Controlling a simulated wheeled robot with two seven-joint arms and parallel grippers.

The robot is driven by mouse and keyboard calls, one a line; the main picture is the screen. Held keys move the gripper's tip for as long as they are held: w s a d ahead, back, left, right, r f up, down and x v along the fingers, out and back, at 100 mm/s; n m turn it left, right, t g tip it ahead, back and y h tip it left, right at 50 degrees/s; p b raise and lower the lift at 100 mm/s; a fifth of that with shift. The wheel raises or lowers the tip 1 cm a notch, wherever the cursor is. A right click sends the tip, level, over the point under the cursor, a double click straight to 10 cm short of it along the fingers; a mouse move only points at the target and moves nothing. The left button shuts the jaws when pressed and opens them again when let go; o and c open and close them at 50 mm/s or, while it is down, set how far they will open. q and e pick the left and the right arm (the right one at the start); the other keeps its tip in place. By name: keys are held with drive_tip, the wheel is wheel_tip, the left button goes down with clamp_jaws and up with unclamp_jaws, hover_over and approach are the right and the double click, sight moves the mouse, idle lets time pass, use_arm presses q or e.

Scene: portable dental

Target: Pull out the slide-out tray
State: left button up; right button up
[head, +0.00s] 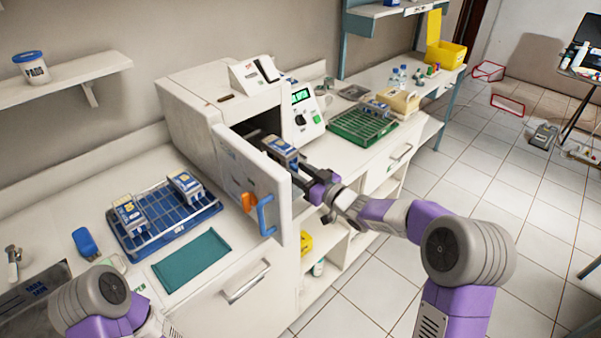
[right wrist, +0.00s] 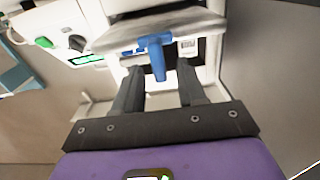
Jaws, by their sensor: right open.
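The white sterilizer (head: 190,110) stands on the counter with its door (head: 250,170) swung open toward me. A blue and grey pack (head: 283,150) shows at the chamber opening. In the right wrist view, the slide-out tray (right wrist: 165,30) is a pale grey plate with a blue handle (right wrist: 157,58) at its front edge. My right gripper (right wrist: 160,78) is open, with one finger on either side of the handle's lower end; contact is not clear. In the head view my right gripper (head: 310,181) is just outside the opening. My left gripper is not in view.
The open door stands left of my right gripper. A blue rack (head: 165,240) with packs and a teal cloth (head: 192,260) lie on the left counter. A green basket (head: 345,140) sits to the right. The tiled floor at right has free room.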

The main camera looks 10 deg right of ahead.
drive_tip(key=p+v, duration=0.1)
drive_tip(key=v, duration=0.6)
drive_tip(key=shift+s, duration=0.25)
drive_tip(key=shift+d, duration=0.15)
drive_tip(key=s+a+f+m+g+h+p, duration=0.1)
drive_tip(key=s+f+m+g+h, duration=0.15)
drive_tip(key=f, duration=0.85)
drive_tip(key=s+a+f+m+g+h+p, duration=0.1)
drive_tip(key=s+a+f+m+g+h, duration=0.2)
drive_tip(key=f, duration=0.8)
drive_tip(key=s+a+f+m+g, duration=0.1)
drive_tip(key=s+f+g, duration=0.2)
drive_tip(key=s, duration=0.5)
drive_tip(key=s+a+f+m+g, duration=0.1)
drive_tip(key=s+f+g, duration=0.2)
drive_tip(key=s+f, duration=0.3)
drive_tip(key=s+a+f+m+g+p, duration=0.1)
drive_tip(key=s+f, duration=0.4)
drive_tip(key=s, duration=0.5)
drive_tip(key=shift+s+a+m+g, duration=0.35)
drive_tip(key=shift+m+g, duration=0.1)
drive_tip(key=shift+g, duration=0.6)
drive_tip(key=shift+f, duration=0.1)
